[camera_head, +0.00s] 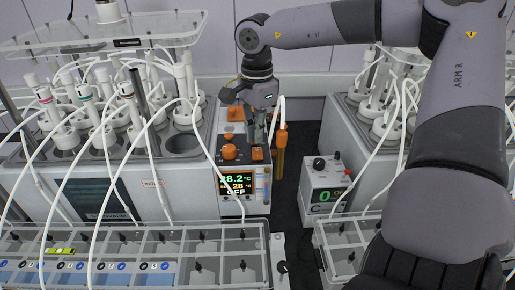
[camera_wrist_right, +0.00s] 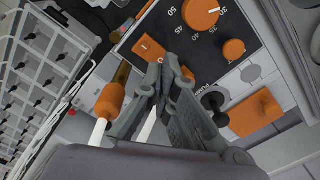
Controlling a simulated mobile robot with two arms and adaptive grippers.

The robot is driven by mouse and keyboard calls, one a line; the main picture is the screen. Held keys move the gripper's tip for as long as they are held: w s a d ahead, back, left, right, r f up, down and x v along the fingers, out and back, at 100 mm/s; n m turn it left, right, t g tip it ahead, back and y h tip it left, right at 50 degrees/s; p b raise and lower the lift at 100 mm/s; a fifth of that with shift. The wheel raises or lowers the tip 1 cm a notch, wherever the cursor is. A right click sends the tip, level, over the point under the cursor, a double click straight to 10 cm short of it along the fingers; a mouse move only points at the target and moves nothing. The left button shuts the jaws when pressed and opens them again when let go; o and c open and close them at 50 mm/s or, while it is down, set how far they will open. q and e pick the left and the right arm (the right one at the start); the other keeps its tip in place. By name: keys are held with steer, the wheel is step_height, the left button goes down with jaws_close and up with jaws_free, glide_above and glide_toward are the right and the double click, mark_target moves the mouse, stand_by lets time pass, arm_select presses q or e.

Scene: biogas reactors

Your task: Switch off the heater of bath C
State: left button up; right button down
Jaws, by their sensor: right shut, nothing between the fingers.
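The heater unit (camera_head: 241,165) of the left bath has orange controls and a lit display (camera_head: 236,186) reading 28.2 °C, 28 °C and OFF. My right gripper (camera_head: 258,139) is shut and empty, pointing down over this panel. In the wrist view its fingertips (camera_wrist_right: 166,72) are near an orange rocker switch (camera_wrist_right: 148,48); I cannot tell whether they touch it. A large orange dial (camera_wrist_right: 201,12), a smaller orange knob (camera_wrist_right: 234,49) and an orange block (camera_wrist_right: 255,112) also show there. No letter is readable on this heater. My left gripper is out of view.
An orange-handled probe (camera_head: 281,136) stands beside the heater. A box marked C (camera_head: 325,190), with a green 0 display, stands to the right. Clear racks (camera_head: 130,240) with tubing fill the front. Bottles and white tubes crowd the left bath (camera_head: 180,185).

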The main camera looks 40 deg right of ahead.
mark_target(257, 150)
steer(key=shift+r+p, duration=1.15)
steer(key=shift+r, duration=1.05)
